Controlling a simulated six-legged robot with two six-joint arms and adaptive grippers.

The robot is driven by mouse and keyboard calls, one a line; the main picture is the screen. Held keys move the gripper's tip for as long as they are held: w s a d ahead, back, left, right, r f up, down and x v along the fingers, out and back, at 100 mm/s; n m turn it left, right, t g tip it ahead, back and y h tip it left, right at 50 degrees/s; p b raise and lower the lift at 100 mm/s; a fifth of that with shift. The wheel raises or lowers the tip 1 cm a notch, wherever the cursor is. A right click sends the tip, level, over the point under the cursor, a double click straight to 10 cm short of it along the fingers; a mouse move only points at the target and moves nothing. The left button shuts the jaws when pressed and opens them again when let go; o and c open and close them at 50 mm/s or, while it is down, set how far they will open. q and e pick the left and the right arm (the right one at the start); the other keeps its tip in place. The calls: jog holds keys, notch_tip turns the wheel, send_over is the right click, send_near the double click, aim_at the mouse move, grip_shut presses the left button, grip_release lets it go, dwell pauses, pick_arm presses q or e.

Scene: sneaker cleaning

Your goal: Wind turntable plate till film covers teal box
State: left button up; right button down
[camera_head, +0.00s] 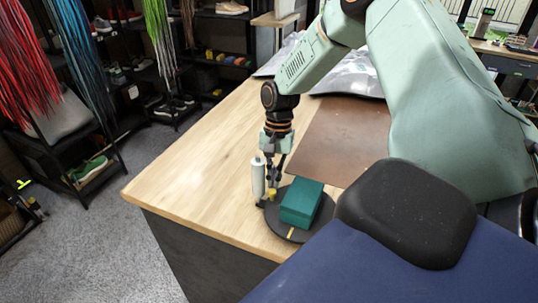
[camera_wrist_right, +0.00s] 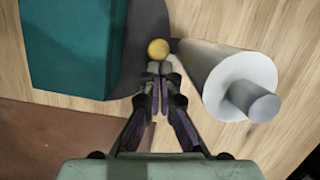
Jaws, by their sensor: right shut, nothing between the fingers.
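The teal box (camera_head: 301,203) sits on the dark round turntable plate (camera_head: 280,229), which lies on the wooden table near its front edge. The box also shows at the upper left of the right wrist view (camera_wrist_right: 70,45). A white film roll (camera_head: 257,178) stands upright beside the plate, and it shows at the right of the wrist view (camera_wrist_right: 215,75). A small yellow knob (camera_wrist_right: 158,49) is at the plate's rim. My right gripper (camera_wrist_right: 160,68) is shut and empty, its tips at the knob, between box and roll. No film is visible on the box. My left gripper is not in view.
A brown mat (camera_head: 335,135) lies on the table behind the plate. The wooden table (camera_head: 190,165) is bare to the left. Coloured laces hang and shelves of shoes stand beyond the table at the left.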

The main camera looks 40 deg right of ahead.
jog(key=shift+s+d, duration=0.15)
jog(key=shift+r, duration=0.45)
jog(key=v, duration=1.1)
